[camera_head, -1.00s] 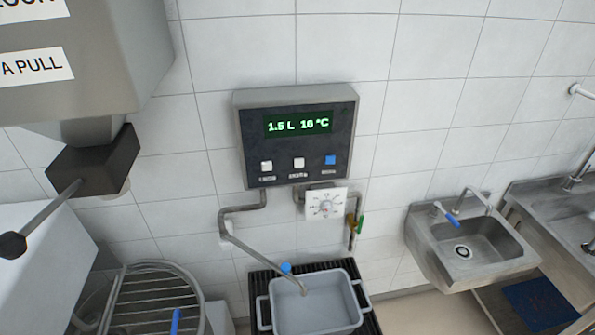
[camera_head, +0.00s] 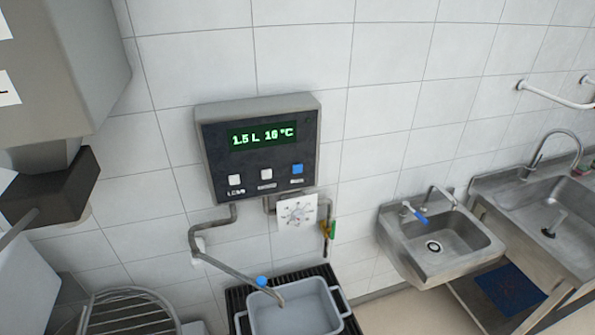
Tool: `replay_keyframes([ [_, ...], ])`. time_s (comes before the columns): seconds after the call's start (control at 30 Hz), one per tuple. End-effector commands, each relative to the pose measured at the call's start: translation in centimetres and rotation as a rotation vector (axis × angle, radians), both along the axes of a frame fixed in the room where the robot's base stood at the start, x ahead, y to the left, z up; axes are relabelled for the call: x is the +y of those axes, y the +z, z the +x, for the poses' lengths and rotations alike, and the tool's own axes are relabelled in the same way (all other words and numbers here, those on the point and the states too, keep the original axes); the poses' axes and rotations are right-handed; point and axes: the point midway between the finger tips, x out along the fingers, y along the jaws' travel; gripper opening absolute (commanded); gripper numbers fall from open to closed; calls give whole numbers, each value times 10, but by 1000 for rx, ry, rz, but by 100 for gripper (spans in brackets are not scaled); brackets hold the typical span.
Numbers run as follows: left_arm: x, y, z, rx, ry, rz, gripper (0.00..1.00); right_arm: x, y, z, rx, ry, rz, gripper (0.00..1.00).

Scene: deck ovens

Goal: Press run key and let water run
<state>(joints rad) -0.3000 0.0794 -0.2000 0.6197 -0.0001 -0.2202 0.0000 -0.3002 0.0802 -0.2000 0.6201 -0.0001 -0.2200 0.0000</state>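A grey water meter box (camera_head: 257,147) hangs on the tiled wall. Its green display (camera_head: 263,135) reads 1.5 L 16 °C. Below the display are two white keys, a left one (camera_head: 235,179) and a middle one (camera_head: 266,173), and a blue key (camera_head: 297,169) at the right. The labels under the keys are too small to read surely. A pipe spout (camera_head: 240,276) with a blue knob reaches over a grey tub (camera_head: 295,315) on a black grate. I cannot make out water flowing from it. Neither of my grippers is in view.
A white dial plate (camera_head: 297,214) and a green-handled valve (camera_head: 331,229) sit under the box. A small steel hand sink (camera_head: 439,245) and a larger sink (camera_head: 555,210) are at right. A grey machine (camera_head: 65,65) and wire-guarded bowl (camera_head: 130,315) are at left.

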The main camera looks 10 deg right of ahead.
Motion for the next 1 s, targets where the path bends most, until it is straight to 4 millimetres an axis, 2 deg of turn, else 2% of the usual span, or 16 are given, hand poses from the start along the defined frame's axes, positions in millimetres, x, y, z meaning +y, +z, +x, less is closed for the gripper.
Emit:
replay_keyframes([
  [0.07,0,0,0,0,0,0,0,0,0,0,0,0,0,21],
  [0.37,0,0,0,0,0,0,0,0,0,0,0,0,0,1],
  [1.0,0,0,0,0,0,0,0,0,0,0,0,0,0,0],
])
